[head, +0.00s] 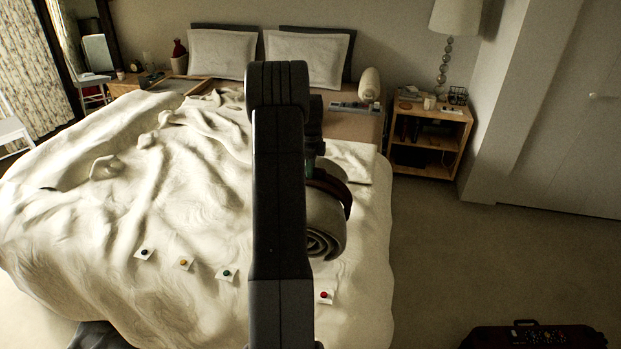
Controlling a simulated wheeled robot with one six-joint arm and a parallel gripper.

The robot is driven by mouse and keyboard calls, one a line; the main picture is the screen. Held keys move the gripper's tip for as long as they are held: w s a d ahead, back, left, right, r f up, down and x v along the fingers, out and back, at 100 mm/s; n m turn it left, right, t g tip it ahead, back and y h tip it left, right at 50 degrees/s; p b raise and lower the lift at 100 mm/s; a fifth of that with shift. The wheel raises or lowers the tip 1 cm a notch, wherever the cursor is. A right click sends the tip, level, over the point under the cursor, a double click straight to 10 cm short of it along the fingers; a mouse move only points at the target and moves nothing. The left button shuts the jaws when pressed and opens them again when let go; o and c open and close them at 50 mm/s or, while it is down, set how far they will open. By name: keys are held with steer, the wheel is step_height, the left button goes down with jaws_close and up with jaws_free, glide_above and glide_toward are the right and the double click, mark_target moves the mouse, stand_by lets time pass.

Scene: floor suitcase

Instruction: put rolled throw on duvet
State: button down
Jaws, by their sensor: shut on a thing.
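The rolled throw (326,222) is a grey-beige roll with a spiral end facing the camera and a dark brown band around it. It shows just right of my arm, over the right part of the white duvet (200,225). My gripper (316,170) is mostly hidden behind my arm, at the throw's upper side, and is shut on the throw. The throw's left side is hidden by my arm. I cannot tell whether its underside touches the duvet.
Small cards with coloured dots, one with a red dot (324,296), lie along the duvet's near part. Pillows (222,54) and a cream roll (369,85) are at the bed's head. A nightstand (464,130) stands right. A dark suitcase (530,338) lies on open carpet.

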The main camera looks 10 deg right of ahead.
steer(key=shift+f, duration=1.6)
steer(key=c, duration=1.4)
jaws_free()
steer(key=shift+f, duration=0.15)
steer(key=shift+c, duration=0.2)
step_height(320, 180, up, 12)
steer(key=shift+r+b, duration=0.1)
steer(key=shift+b, duration=0.2)
step_height(320, 180, down, 12)
steer(key=shift+r+p, duration=0.15)
steer(key=shift+p, duration=0.35)
steer(key=shift+r, duration=1.5)
